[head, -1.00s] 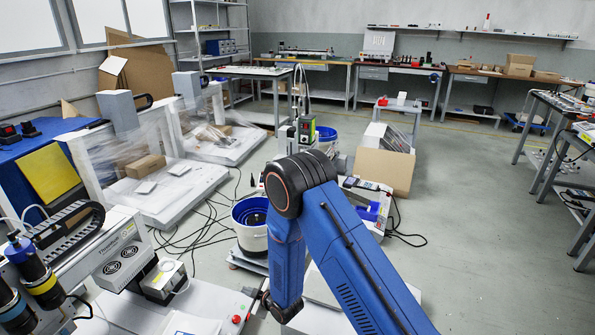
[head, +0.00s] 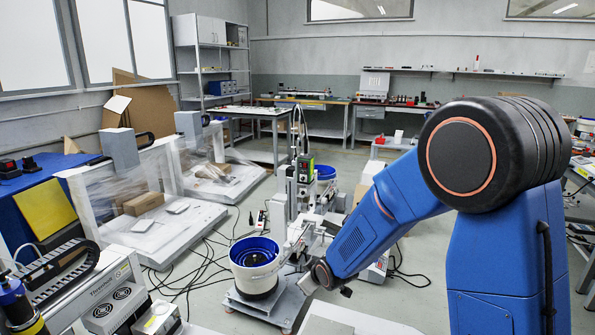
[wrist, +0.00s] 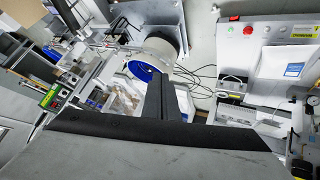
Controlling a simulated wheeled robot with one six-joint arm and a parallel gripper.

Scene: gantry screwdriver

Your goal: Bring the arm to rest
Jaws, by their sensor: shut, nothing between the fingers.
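My blue arm (head: 385,225) is raised at the right of the head view, bent at a large black joint with an orange ring. Its forearm slopes down left to the wrist, close to the right of a white tub with a blue inside (head: 254,268). My gripper (wrist: 160,80) shows in the wrist view as dark fingers, closed together and empty. The white tub (wrist: 154,54) is just beyond the fingertips there. In the head view the fingers are too small to make out clearly.
A gantry machine (head: 303,190) stands behind the wrist. Cables (head: 200,262) run over the floor left of the tub. Wrapped white machines (head: 150,225) stand at the left. In the wrist view, a panel with a red button (wrist: 248,30) is at the upper right.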

